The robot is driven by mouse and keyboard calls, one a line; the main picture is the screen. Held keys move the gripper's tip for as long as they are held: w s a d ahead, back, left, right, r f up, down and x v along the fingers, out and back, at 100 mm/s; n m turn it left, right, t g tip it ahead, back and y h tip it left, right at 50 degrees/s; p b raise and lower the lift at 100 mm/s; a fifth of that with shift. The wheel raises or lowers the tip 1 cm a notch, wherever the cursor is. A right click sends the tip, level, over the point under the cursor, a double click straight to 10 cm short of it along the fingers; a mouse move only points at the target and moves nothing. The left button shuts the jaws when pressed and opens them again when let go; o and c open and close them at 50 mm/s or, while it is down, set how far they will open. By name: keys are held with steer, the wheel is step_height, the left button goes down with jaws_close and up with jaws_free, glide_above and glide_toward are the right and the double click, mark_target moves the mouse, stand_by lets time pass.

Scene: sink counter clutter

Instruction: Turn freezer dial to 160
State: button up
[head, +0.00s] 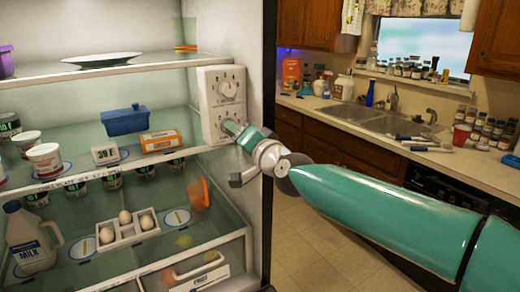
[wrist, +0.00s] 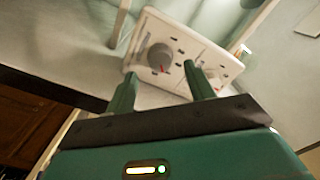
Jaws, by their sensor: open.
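A white control panel (head: 208,104) with two round dials is mounted on the fridge's right inner wall. The upper dial (head: 226,87) is clear of my gripper. My gripper (head: 232,127) is open at the lower dial (head: 222,118), partly covering it. In the wrist view, a grey dial (wrist: 159,57) with a red mark shows between and beyond the two green fingertips (wrist: 158,70). Whether the fingers touch it I cannot tell. The panel's right part is partly hidden by the right finger. The lettering is too small to read, so which dial is the freezer's is unclear.
Glass shelves left of the panel hold a blue container (head: 125,121), an orange box (head: 160,141), an egg tray (head: 126,234) and a milk jug (head: 31,240). An orange cup (head: 199,194) sits below my gripper. A sink counter (head: 360,115) lies right.

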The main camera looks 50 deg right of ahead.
steer(key=v, duration=0.9)
steer(key=shift+s+a, duration=0.15)
steer(key=shift+s, duration=0.25)
